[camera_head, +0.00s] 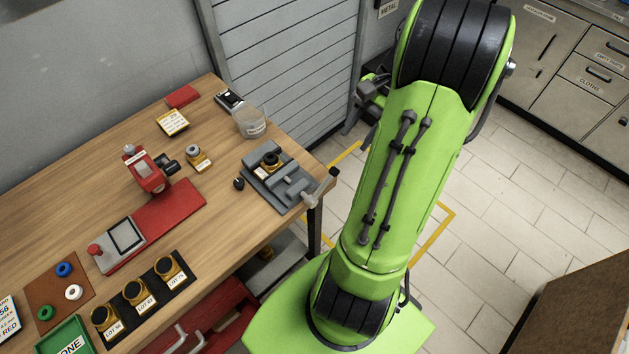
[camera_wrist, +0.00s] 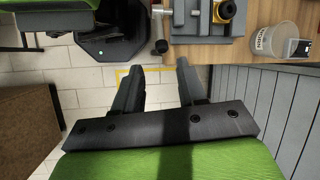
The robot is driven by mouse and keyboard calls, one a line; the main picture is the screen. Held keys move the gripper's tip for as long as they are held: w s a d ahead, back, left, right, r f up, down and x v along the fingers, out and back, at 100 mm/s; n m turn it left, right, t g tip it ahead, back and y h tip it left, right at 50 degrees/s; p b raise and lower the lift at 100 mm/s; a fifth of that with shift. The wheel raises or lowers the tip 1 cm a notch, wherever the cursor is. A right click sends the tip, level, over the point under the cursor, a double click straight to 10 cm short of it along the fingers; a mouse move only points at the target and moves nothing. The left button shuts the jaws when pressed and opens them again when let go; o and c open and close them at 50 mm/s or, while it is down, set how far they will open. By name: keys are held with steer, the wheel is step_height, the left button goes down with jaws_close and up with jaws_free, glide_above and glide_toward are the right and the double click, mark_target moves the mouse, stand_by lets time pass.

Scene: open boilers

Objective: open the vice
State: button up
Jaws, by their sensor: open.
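The grey vice (camera_head: 291,187) sits at the right end of the wooden bench, with a brass-coloured round part (camera_head: 270,161) between its jaws. Its handle (camera_head: 322,188) sticks out past the bench edge. The wrist view shows the vice (camera_wrist: 196,22) at the top, with the brass part (camera_wrist: 227,10) in it and the dark handle knob (camera_wrist: 160,46) over the bench edge. My gripper (camera_wrist: 158,66) is open and empty, its two fingers pointing toward the handle but apart from it. In the head view my green arm hides most of the gripper.
A grey slatted wall (camera_head: 290,70) borders the bench. The tiled floor (camera_head: 500,190) right of my arm is clear.

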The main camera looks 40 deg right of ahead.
mark_target(331, 174)
steer(key=b+x, duration=0.6)
steer(key=x, duration=0.9)
steer(key=shift+f, duration=0.2)
jaws_close()
